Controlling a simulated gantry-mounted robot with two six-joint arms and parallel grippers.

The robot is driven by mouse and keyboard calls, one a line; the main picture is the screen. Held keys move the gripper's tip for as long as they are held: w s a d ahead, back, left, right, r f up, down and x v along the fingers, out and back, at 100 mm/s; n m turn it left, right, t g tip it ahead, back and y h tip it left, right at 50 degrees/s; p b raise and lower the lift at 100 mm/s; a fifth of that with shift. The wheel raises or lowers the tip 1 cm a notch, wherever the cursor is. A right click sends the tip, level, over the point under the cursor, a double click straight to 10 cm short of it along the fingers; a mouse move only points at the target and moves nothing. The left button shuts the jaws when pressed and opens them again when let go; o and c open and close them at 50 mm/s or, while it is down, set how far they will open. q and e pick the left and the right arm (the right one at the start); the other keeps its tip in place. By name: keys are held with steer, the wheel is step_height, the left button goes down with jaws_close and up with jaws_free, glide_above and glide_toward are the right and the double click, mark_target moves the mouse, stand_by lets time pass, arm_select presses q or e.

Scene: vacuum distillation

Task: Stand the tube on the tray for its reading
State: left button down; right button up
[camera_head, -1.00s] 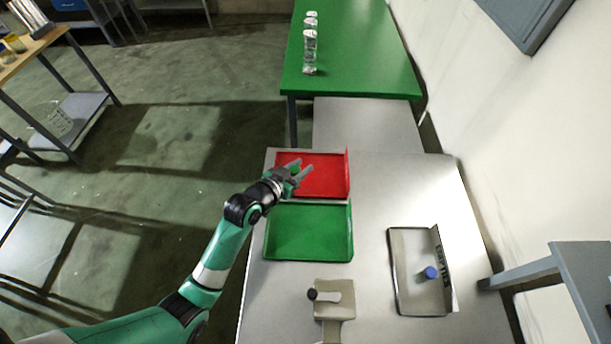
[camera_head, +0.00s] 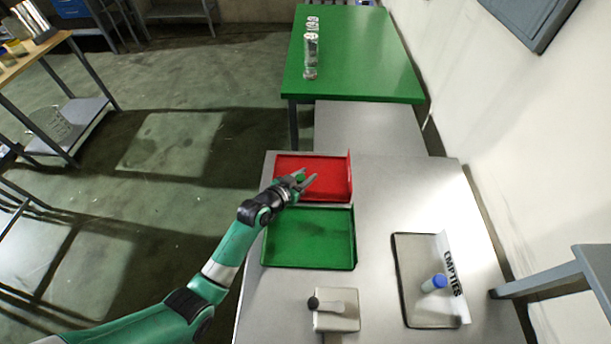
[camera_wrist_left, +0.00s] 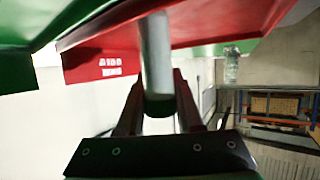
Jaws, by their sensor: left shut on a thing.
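My left gripper (camera_head: 305,181) is over the red tray (camera_head: 335,164) in the head view. In the left wrist view its two fingers (camera_wrist_left: 158,108) are shut on a pale grey tube (camera_wrist_left: 155,55), whose far end reaches toward the red tray surface (camera_wrist_left: 205,28). I cannot tell whether the tube touches the tray. In the head view the tube is too small and too covered by the fingers to make out. My right gripper is not in view.
A green tray (camera_head: 310,238) lies just in front of the red one. A tray marked EMPTIES (camera_head: 412,262) at the right holds a blue-capped vial (camera_head: 434,283). A grey stand with a black knob (camera_head: 314,303) is at the front. Clear bottles (camera_head: 311,55) stand on the green table (camera_head: 365,65).

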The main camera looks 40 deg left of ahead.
arm_select(q)
steer(key=c, duration=0.6)
jaws_free()
steer(key=shift+o, duration=0.2)
steer(key=shift+s+r+p, duration=0.25)
steer(key=shift+r+p, duration=0.05)
steer(key=shift+p, duration=0.15)
steer(key=p+v, duration=0.3)
steer(key=v, duration=0.8)
steer(key=shift+s+p, duration=0.25)
steer(key=shift+p, duration=0.05)
steer(key=shift+r, duration=0.1)
